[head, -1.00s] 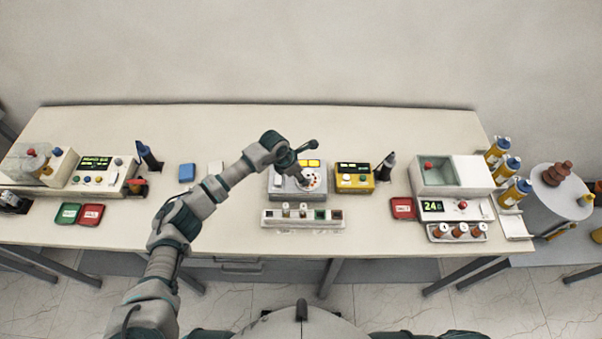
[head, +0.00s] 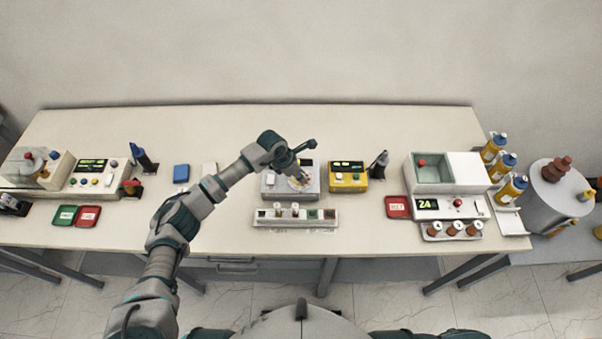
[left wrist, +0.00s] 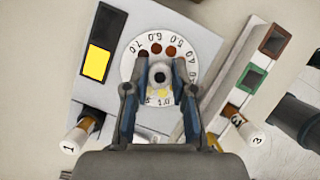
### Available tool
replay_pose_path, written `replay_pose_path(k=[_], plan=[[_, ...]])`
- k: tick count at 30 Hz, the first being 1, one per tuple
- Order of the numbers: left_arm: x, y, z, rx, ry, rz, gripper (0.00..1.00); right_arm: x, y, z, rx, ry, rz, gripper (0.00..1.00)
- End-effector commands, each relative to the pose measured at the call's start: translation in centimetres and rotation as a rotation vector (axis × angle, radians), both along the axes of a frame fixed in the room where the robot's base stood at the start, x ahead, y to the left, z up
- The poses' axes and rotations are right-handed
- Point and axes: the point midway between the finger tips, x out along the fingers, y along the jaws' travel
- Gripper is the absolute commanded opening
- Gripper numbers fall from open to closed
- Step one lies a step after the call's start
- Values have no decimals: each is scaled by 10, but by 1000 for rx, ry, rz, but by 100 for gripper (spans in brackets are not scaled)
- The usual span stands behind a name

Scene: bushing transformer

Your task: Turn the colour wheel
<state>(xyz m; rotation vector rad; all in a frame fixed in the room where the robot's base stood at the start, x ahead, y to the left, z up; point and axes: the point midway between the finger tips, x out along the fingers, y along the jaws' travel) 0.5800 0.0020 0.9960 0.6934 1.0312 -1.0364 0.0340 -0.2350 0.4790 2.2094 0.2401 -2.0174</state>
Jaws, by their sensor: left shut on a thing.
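The colour wheel is a white disc (left wrist: 133,62) with printed numbers and brown dots, on top of a grey box (left wrist: 188,22). In the head view the grey box (head: 271,191) stands mid-table, with the wheel mostly covered by my gripper. My left gripper (left wrist: 160,82) is over the wheel's middle, its two fingers closed on the wheel's central knob (left wrist: 159,74). In the head view the left gripper (head: 298,177) reaches down onto the box from the left. The lower part of the wheel is partly hidden behind the fingers. My right gripper is not in view.
A rack (head: 262,217) with several vials stands in front of the box. A yellow meter (head: 348,184) is close on its right. A red tray (head: 398,207) and a white machine (head: 474,170) stand further right. A blue block (head: 181,173) lies to the left.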

Motion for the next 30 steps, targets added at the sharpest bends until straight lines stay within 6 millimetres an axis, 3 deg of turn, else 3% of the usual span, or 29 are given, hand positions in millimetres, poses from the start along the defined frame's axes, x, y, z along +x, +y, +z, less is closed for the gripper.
replay_pose_path(k=[19,20,22,30], plan=[[1,2,-4,15,6,90,0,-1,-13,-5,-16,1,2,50],[1,2,-4,15,6,89,33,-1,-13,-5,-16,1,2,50],[1,1,-3,13,5,89,50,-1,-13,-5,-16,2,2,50],[1,-3,-1,10,2,85,50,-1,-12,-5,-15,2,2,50]])
